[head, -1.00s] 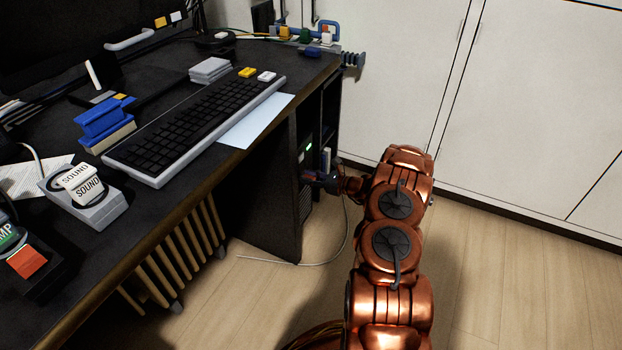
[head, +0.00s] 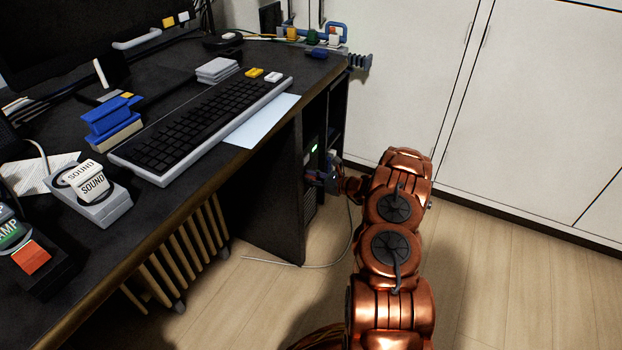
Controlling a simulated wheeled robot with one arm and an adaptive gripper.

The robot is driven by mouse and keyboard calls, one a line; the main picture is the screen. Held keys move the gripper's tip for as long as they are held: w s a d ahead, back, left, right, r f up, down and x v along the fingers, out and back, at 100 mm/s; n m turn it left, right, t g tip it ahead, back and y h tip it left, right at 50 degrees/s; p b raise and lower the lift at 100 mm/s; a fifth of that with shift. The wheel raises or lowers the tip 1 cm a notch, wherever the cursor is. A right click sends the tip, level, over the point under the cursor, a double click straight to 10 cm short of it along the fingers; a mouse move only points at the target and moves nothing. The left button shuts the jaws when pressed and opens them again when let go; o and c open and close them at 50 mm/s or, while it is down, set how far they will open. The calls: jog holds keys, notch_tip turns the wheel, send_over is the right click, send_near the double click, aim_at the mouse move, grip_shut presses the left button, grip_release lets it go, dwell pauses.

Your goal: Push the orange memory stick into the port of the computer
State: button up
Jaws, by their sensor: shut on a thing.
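The computer (head: 309,190) is a dark tower under the right end of the desk, with a small green light on its front. My gripper (head: 313,178) is at the front of the tower, low below the desk top, reached by my copper arm from the right. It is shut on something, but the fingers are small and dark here. The orange memory stick cannot be made out, and neither can the port. I cannot tell whether the stick touches the tower or how far in it is.
The dark desk (head: 245,165) overhangs on the left, bearing a keyboard (head: 205,125) and a sound button box (head: 95,190). A radiator (head: 180,260) stands beneath it. A thin cable (head: 315,265) lies on the wooden floor. White cabinets (head: 530,110) are behind; the floor at right is clear.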

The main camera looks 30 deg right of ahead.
jog(key=o, duration=1)
jog(key=v, duration=1.2)
